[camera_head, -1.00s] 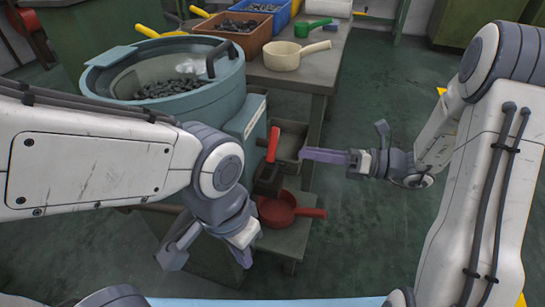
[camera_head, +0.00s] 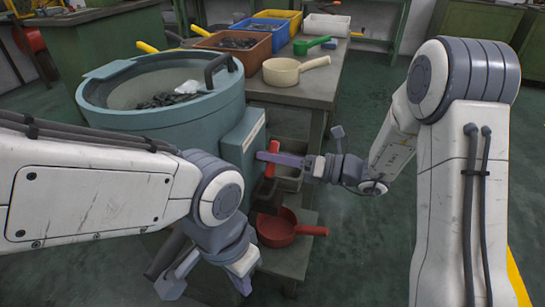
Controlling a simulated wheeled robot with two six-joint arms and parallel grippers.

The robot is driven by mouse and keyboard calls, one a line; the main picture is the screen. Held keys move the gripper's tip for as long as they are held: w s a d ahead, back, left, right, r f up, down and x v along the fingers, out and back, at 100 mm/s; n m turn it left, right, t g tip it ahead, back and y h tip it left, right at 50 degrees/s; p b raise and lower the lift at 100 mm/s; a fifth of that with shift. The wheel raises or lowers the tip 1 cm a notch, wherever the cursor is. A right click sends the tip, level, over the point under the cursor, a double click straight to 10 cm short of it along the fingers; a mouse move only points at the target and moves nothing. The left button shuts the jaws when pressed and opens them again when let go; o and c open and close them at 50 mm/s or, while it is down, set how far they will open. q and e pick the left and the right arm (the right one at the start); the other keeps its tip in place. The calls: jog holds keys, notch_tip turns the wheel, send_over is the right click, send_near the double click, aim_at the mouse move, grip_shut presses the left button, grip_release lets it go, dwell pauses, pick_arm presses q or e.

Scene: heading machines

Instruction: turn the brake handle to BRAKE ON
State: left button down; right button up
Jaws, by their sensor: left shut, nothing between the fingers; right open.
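The red brake handle (camera_head: 274,146) stands up from a dark mount (camera_head: 267,191) on the side of the teal machine (camera_head: 240,145). My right gripper (camera_head: 264,157) comes from the right with its purple fingers across the front of the handle, hiding its middle. Its jaws are open; whether a finger touches the handle I cannot tell. My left gripper (camera_head: 244,285) is shut and empty, low in the picture, below and left of the handle. Any marking for the handle's positions is too small to read.
A red pan (camera_head: 280,232) sits on a low shelf just under the handle. A grey bench (camera_head: 312,92) behind holds a cream pan (camera_head: 281,72), a green scoop (camera_head: 303,46) and bins. Green floor (camera_head: 365,245) is free between my arms.

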grip_shut()
